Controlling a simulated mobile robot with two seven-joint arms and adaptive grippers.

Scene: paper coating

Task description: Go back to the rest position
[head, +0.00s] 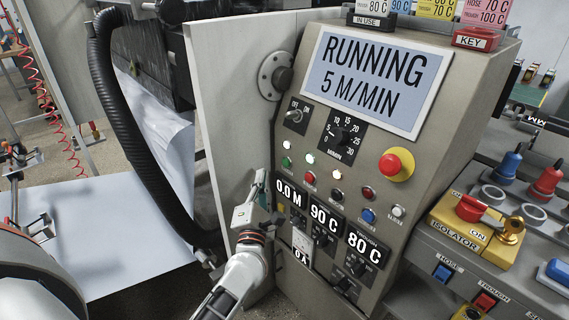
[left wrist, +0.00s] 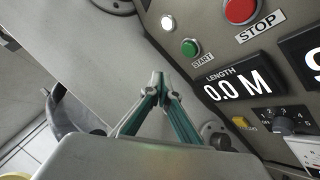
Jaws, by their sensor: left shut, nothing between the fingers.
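My left gripper (head: 256,184) is shut and empty, held close in front of the left edge of the control panel (head: 368,165). In the left wrist view its fingertips (left wrist: 158,80) meet, below and left of the green START button (left wrist: 189,47) and left of the LENGTH display (left wrist: 238,88), which reads 0.0 M. I cannot tell from these views whether it touches the panel. The large screen (head: 371,78) reads RUNNING 5 M/MIN. My right gripper does not show.
A red emergency knob (head: 391,164) sticks out of the panel. A yellow isolator box (head: 474,222) with a red handle stands at right. A black corrugated hose (head: 128,140) and white sheet (head: 110,215) are at left. Coloured-capped connectors (head: 510,164) stand at far right.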

